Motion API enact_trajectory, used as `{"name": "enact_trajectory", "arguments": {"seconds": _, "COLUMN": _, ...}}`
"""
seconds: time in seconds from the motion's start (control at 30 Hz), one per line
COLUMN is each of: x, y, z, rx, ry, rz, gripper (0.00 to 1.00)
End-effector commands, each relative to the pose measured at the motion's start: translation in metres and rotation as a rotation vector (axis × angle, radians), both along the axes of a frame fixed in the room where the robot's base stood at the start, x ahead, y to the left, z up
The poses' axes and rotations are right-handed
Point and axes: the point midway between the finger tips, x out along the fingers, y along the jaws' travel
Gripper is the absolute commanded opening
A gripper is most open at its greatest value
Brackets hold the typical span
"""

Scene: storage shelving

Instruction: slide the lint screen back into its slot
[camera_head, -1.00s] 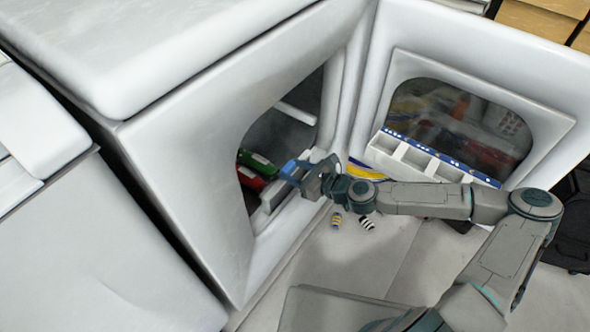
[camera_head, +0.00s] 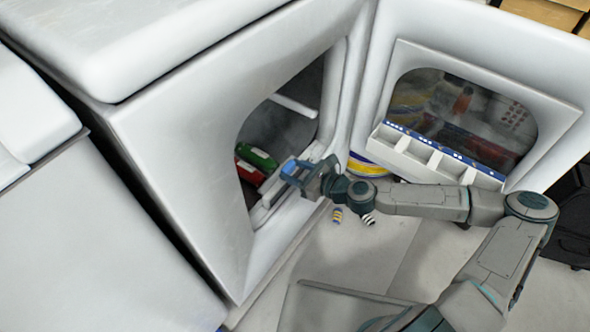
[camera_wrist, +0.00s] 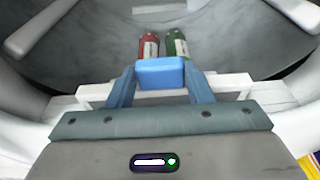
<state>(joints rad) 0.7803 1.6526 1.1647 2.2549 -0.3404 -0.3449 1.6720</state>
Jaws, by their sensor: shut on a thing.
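My gripper (camera_head: 292,172) is at the lower lip of the machine's round opening. In the wrist view its two blue fingers (camera_wrist: 160,88) are shut on a bright blue block (camera_wrist: 160,70), which looks like the lint screen's handle. A white frame (camera_wrist: 236,86) runs along the lip behind the fingers, on both sides. I cannot tell whether this is the screen or the slot housing. The white slotted part (camera_head: 262,213) also shows at the lip in the head view. The slot's mouth and the screen's lower part are hidden by my gripper.
A red bottle (camera_wrist: 148,46) and a green bottle (camera_wrist: 176,44) lie inside the drum just past the lip. The open door (camera_head: 480,70) stands to the right, with a white compartment tray (camera_head: 436,160) against it. Small striped items (camera_head: 337,214) lie on the floor below.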

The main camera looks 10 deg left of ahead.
Motion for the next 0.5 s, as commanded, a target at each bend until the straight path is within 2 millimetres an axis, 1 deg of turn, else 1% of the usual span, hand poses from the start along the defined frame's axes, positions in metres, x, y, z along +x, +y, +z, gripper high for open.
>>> {"name": "enact_trajectory", "arguments": {"seconds": 0.5, "x": 0.000, "y": 0.000, "z": -0.017, "rx": 0.000, "ry": 0.000, "rz": 0.000, "gripper": 0.17}}
